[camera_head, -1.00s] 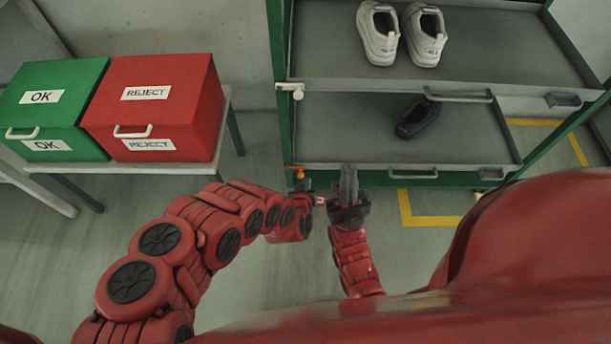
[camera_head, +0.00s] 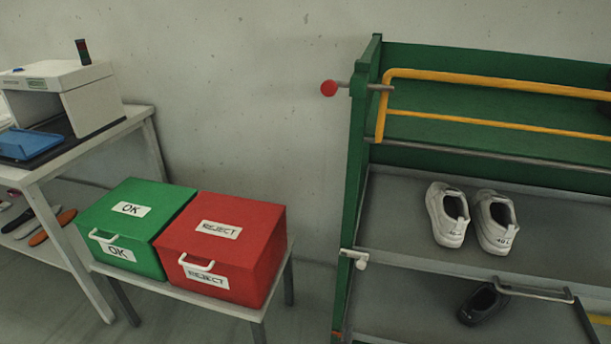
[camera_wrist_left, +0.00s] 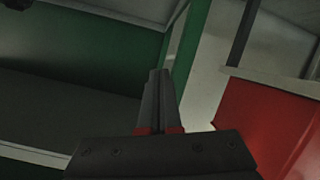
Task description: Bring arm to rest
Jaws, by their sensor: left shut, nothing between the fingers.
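Neither of my arms shows in the head view now. In the left wrist view my left gripper (camera_wrist_left: 158,76) is shut, its two dark fingers together with nothing between them. It points toward a green rack post (camera_wrist_left: 186,50), with a grey rack shelf (camera_wrist_left: 60,118) to the left. A red surface, seemingly the reject box (camera_wrist_left: 262,118), is at the right. I cannot tell how far the fingers are from the post. My right gripper is in neither view.
In the head view, the green OK box (camera_head: 135,228) and red REJECT box (camera_head: 222,250) stand shut on a small table (camera_head: 185,290). The green rack (camera_head: 357,190) at right holds white shoes (camera_head: 470,218) and a black shoe (camera_head: 482,303). A workbench (camera_head: 75,155) is at left.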

